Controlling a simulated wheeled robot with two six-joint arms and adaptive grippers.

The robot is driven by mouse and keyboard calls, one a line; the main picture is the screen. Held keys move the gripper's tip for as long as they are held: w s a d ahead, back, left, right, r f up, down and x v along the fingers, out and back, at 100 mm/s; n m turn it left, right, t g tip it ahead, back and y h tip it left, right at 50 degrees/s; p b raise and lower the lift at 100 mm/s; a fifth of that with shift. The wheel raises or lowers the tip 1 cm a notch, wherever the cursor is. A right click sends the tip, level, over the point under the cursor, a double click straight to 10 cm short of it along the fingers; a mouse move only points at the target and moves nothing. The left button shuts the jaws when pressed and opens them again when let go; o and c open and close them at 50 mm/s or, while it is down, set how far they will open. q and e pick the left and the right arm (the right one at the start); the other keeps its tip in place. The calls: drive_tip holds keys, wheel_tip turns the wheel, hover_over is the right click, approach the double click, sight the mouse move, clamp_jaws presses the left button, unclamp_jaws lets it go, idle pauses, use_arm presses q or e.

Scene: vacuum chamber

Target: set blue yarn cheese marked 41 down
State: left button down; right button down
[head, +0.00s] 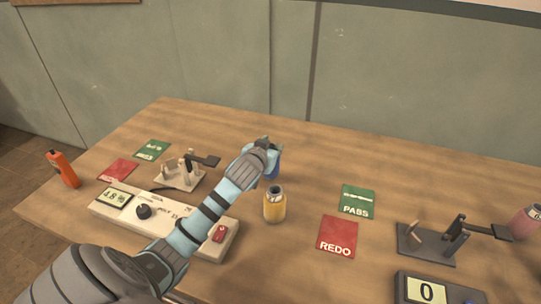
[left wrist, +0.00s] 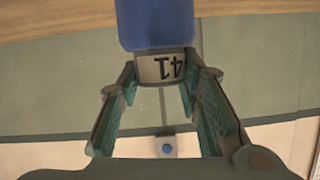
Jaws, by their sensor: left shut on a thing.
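The blue yarn cheese marked 41 (head: 275,166) is mostly hidden behind my left gripper (head: 268,150) in the head view. In the left wrist view the blue yarn (left wrist: 158,24) is at the top, and its pale end with the number 41 (left wrist: 161,69) is between the fingertips of my left gripper (left wrist: 164,84). The gripper is shut on it. I cannot tell whether the cheese touches the wooden table (head: 330,175). My right gripper is not in view.
A yellow yarn cheese (head: 274,206) stands just in front. Right of it lie a green PASS card (head: 358,201) and a red REDO card (head: 338,237). A winder stand (head: 182,177) and a control box (head: 130,214) are left; a dark stand (head: 428,243), counter (head: 430,289) and pink cheese (head: 526,222) are right.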

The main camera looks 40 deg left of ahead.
use_arm(q)
drive_tip(key=shift+f, duration=0.95)
drive_tip(key=c, duration=1.2)
unclamp_jaws()
drive_tip(key=shift+o, duration=0.2)
drive_tip(key=p+v, duration=0.2)
drive_tip(key=v, duration=1)
